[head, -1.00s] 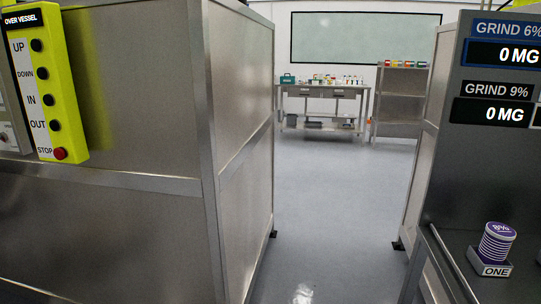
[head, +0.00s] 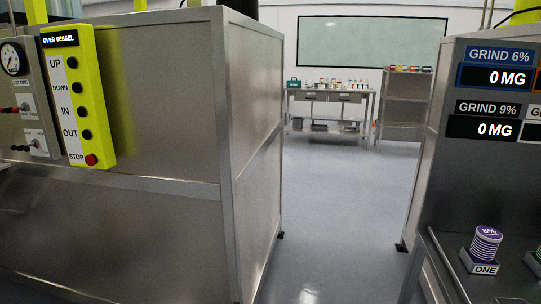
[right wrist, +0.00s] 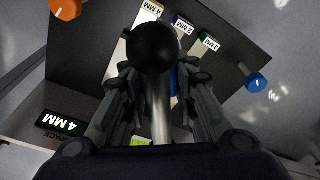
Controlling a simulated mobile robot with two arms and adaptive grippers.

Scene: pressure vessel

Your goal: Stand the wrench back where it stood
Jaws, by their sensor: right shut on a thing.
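In the right wrist view, my right gripper (right wrist: 160,100) is shut on a steel bar with a black ball end, which looks like the wrench (right wrist: 155,48). The ball faces the camera and the bar runs between the two fingers; its far end is hidden. No gripper and no wrench shows in the head view. My left gripper is in neither view. I cannot tell which spot the wrench stood on.
Below my right gripper is a dark panel (right wrist: 228,75) with MM labels, an orange knob (right wrist: 66,8) and a blue knob (right wrist: 256,83). A steel cabinet (head: 130,230) with a yellow control box (head: 78,95) stands left. Floor (head: 335,220) is clear between it and the grinding station (head: 455,190).

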